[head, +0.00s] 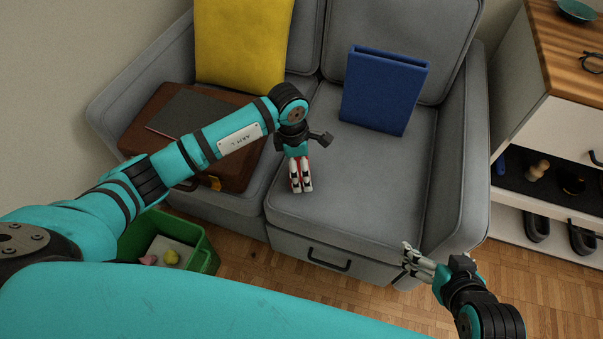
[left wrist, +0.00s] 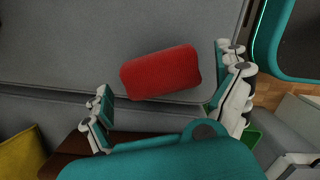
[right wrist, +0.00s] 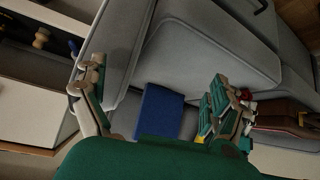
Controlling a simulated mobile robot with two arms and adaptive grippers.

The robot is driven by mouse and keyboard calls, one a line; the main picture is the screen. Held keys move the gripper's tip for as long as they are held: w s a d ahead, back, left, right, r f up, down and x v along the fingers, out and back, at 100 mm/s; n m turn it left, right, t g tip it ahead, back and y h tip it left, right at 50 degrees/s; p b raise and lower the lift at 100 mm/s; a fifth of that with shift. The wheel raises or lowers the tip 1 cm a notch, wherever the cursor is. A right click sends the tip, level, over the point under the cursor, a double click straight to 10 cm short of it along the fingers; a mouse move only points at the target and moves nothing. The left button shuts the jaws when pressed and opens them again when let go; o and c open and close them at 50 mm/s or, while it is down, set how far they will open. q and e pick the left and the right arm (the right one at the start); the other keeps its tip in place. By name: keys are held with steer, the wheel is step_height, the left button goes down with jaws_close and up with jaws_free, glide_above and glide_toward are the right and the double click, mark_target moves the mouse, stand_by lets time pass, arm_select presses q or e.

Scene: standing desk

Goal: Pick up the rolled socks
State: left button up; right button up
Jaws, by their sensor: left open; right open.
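The rolled socks are a red, rounded bundle (left wrist: 162,72) lying on the grey sofa seat, seen in the left wrist view between my spread left fingers. In the head view my left gripper (head: 301,176) is over the seat near the gap between cushions and covers most of the socks, with only bits of red showing. The left gripper is open; whether its fingers touch the socks cannot be told. My right gripper (head: 418,262) is open and empty in front of the sofa's right side. It also shows open in the right wrist view (right wrist: 158,90).
A blue box-like object (head: 385,88) leans on the right backrest. A brown case (head: 235,170) with a dark folder and a yellow cushion (head: 240,45) are on the left seat. A green bin (head: 205,255) stands on the floor; a shelf unit (head: 560,120) is at right.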

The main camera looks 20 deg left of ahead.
arm_select(q)
steer(key=shift+f, duration=0.7)
arm_select(e)
steer(key=shift+w+a+r+t, duration=0.3)
steer(key=shift+w+r+t, duration=0.25)
steer(key=shift+w, duration=0.25)
arm_select(q)
steer(key=shift+d, duration=0.1)
steer(key=c, duration=1)
steer(key=shift+r, duration=0.1)
